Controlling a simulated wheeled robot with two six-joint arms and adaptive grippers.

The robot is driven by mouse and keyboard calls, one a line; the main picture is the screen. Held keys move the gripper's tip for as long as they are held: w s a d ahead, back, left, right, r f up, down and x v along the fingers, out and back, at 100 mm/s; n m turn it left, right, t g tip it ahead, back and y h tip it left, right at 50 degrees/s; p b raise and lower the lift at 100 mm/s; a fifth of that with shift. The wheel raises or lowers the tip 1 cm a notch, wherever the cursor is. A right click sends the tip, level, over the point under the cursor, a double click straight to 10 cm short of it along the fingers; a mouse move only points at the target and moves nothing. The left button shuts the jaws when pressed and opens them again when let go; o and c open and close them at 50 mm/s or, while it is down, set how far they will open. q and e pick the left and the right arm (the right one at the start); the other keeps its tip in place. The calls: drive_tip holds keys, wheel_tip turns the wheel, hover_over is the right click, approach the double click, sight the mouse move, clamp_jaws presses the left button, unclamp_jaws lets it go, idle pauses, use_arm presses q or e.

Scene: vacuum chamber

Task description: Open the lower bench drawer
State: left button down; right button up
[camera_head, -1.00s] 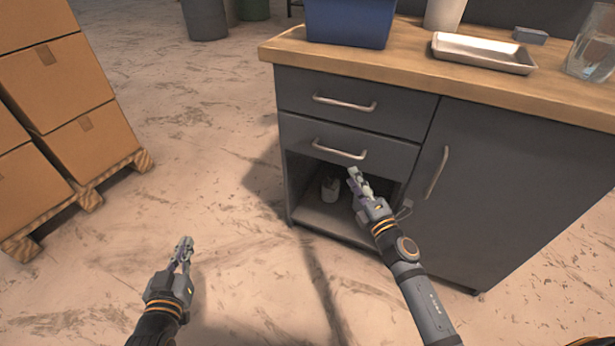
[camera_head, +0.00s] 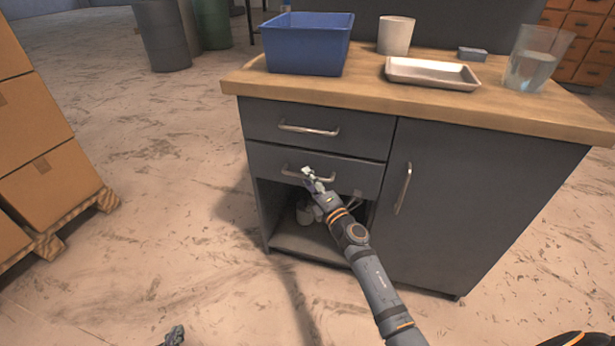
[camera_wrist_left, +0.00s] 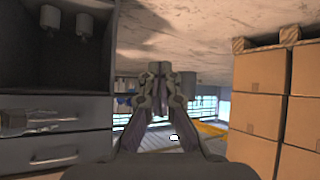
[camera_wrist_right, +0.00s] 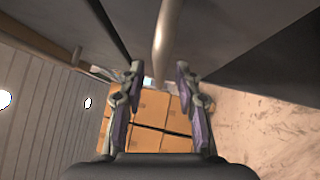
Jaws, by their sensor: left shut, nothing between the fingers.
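The grey bench has two drawers on its left side. The lower bench drawer (camera_head: 352,178) looks shut, its front in line with the upper one. Its silver bar handle (camera_head: 291,171) is partly covered by my right gripper (camera_head: 311,176), which is at the handle. In the right wrist view the fingers are apart, with a bar (camera_wrist_right: 163,40) reaching down between them; contact is not clear. My left gripper (camera_head: 174,336) is low at the bottom edge, away from the bench. The left wrist view shows its fingers (camera_wrist_left: 159,70) together and empty.
The upper drawer (camera_head: 355,136) is shut. An open shelf space with white containers (camera_head: 304,214) lies below the drawers. A cupboard door (camera_head: 470,190) is to the right. A blue bin (camera_head: 305,50) stands on the worktop. Boxes on a pallet (camera_head: 50,190) stand left; floor between is clear.

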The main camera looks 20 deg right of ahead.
drive_tip(key=shift+w+a+r, duration=0.1)
drive_tip(key=shift+w+a, duration=0.05)
drive_tip(key=shift+w, duration=0.55)
clamp_jaws()
